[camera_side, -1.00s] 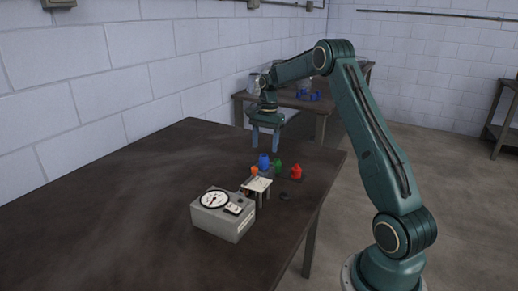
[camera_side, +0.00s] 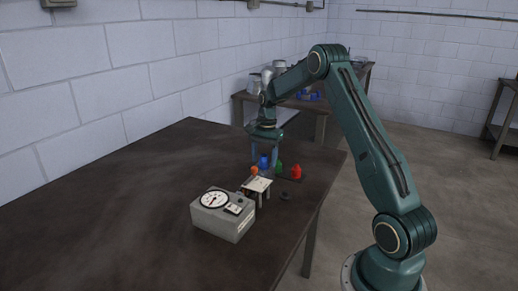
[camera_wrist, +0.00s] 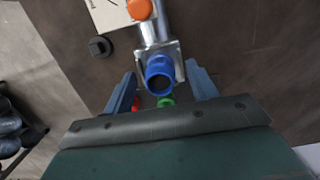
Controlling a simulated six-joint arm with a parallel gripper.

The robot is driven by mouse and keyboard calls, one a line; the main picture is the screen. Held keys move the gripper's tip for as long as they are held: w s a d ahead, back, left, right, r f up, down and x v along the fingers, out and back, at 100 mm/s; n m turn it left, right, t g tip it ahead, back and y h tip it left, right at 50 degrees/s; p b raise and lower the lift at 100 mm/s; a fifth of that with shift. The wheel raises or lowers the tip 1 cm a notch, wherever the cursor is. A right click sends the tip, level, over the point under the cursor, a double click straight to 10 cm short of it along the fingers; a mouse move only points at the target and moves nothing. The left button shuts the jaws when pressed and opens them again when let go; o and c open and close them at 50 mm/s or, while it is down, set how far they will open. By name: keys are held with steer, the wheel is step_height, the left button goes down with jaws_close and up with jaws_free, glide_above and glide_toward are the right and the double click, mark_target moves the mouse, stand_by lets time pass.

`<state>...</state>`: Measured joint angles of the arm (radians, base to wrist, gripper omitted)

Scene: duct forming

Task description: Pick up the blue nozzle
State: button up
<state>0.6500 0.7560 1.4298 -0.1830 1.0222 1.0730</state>
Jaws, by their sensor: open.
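In the wrist view my gripper (camera_wrist: 162,82) is open, with a gap between each finger and the nozzle. The nozzle's lower part is hidden. I cannot tell whether a finger touches it.
A green nozzle (camera_side: 278,167) and a red nozzle (camera_side: 296,172) stand close to its right. A grey gauge box (camera_side: 222,225) is nearer. A dark round piece (camera_wrist: 100,46) lies beside. The table's left is clear.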

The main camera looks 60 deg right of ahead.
mark_target(264, 155)
steer(key=c, duration=1)
steer(key=shift+r, duration=0.1)
steer(key=shift+c, duration=0.2)
steer(key=shift+r, duration=4.95)
